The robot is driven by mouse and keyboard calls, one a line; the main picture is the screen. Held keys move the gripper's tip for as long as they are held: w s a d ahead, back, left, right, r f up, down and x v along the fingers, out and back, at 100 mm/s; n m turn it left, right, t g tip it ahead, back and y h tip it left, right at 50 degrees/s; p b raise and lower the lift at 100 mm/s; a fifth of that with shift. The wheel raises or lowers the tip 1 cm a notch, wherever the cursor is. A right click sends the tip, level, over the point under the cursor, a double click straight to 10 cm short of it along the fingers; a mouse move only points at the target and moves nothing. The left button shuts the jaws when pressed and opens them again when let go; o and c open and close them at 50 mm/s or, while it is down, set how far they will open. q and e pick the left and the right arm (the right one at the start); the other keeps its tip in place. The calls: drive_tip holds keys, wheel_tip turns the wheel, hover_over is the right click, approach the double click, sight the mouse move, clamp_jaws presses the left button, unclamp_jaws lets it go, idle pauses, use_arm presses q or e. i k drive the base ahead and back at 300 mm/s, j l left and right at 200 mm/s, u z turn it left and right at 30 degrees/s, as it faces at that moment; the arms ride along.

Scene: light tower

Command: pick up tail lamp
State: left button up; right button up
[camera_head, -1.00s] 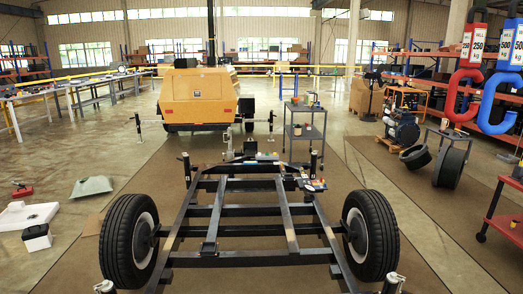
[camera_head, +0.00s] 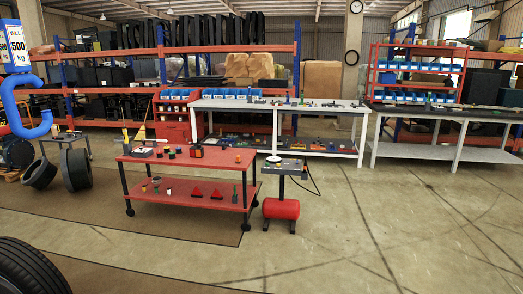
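A red two-tier cart (camera_head: 222,172) on black wheels stands left of the middle in the head view. On its top lie several small parts, among them a small red and orange block (camera_head: 197,152) that may be the tail lamp; it is too small to be sure. On the lower shelf are two red triangles (camera_head: 196,192) and several other small parts. Neither of my grippers is in view.
A small dark stand (camera_head: 285,170) with a red tank (camera_head: 281,209) below it is right of the cart. White workbenches (camera_head: 340,112) stand behind. A tire (camera_head: 28,268) is at the lower left. The floor at the right (camera_head: 410,230) is clear.

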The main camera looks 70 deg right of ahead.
sight(198, 151)
drive_tip(key=z, duration=1.9)
drive_tip(key=i+u, duration=0.15)
drive_tip(key=i, duration=3.1)
drive_tip(key=i+z, duration=0.1)
drive_tip(key=i, duration=0.95)
